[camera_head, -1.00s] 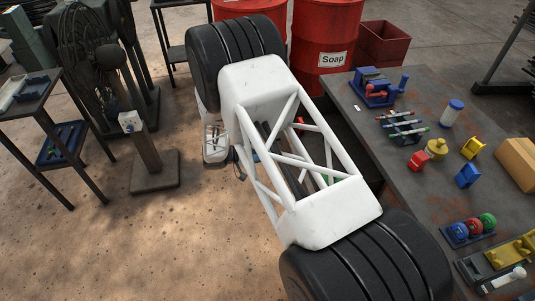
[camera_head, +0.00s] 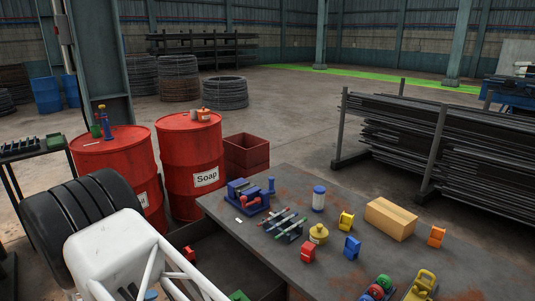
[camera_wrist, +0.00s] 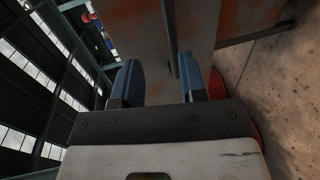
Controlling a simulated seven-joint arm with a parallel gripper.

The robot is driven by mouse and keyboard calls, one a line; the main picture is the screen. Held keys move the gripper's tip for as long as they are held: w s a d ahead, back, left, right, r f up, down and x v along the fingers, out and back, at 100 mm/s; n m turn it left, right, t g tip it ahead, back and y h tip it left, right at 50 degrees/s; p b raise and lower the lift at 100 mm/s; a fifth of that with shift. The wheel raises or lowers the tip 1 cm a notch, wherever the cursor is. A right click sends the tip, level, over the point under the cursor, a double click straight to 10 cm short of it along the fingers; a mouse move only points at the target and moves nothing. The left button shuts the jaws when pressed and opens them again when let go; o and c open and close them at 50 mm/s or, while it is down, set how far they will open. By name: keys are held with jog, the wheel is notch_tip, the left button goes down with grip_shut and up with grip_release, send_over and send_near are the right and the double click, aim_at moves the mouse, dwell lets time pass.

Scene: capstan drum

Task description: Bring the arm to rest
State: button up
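My gripper (camera_wrist: 160,82) shows in the wrist view with two blue fingers standing well apart. No object shows held between them. A rust-stained grey surface, a dark bar and a concrete floor lie beyond the fingers, and the view is tilted. In the head view, my white truss arm link (camera_head: 118,248) with its black ribbed joint (camera_head: 75,212) fills the lower left corner. The gripper itself is out of the head view, so its place relative to the table cannot be told there.
Red drums (camera_head: 190,165) and a red bin (camera_head: 246,153) stand behind my arm. Bar racks (camera_head: 440,150) stand at the right.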

jog(key=w+d+r+m+g+y, duration=0.15)
jog(key=d+r+g, duration=0.25)
jog(key=d+r, duration=1)
jog(key=w+d+r+m+g, duration=0.3)
jog(key=d+r, duration=1)
jog(key=r, duration=0.1)
jog(key=s+d+r+m+g+y, duration=0.1)
jog(key=s+d+r, duration=0.25)
jog(key=d, duration=0.25)
jog(key=s+d+r+y, duration=0.2)
jog(key=d+r, duration=0.3)
jog(key=d, duration=0.1)
jog(key=s+d+r+m+g+y, duration=0.1)
jog(key=s+d+r, duration=0.1)
jog(key=d+r, duration=0.35)
jog(key=s+d+r+m+t+y, duration=0.1)
jog(key=s+d+r+y, duration=0.15)
jog(key=s+d, duration=0.5)
jog(key=s+d+r+m+t+y, duration=0.1)
jog(key=s+d+r+t, duration=0.2)
jog(key=s, duration=0.7)
jog(key=s+d+r+y, duration=0.25)
jog(key=s+d, duration=0.35)
jog(key=s, duration=0.3)
notch_tip(320, 180, down, 9)
jog(key=w+g, duration=0.2)
jog(key=g, duration=0.1)
jog(key=shift+d+r+h, duration=0.15)
jog(key=shift+d+h, duration=0.1)
jog(key=shift+h, duration=0.1)
